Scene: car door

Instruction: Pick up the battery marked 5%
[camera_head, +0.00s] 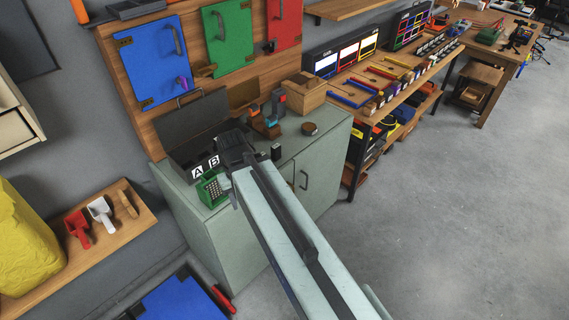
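No 5% marking is readable in the head view, so I cannot tell which thing is the battery marked 5%. A small dark block (276,151) stands on the grey-green cabinet (325,140), just right of my arm's end; any marking on it is too small to read. My arm reaches up from the lower right to the cabinet top. My gripper (234,146) is a dark shape above the cabinet, in front of the open dark case. Its fingers are not clear, and I cannot see whether it holds anything. My arm hides part of the cabinet top.
The open case (190,130) has white A and B labels by it. A green gridded holder (211,189) sits at the cabinet's left front. An orange and blue tool (266,122), a wooden box (304,93) and a round dark item (310,129) stand behind. Floor at right is clear.

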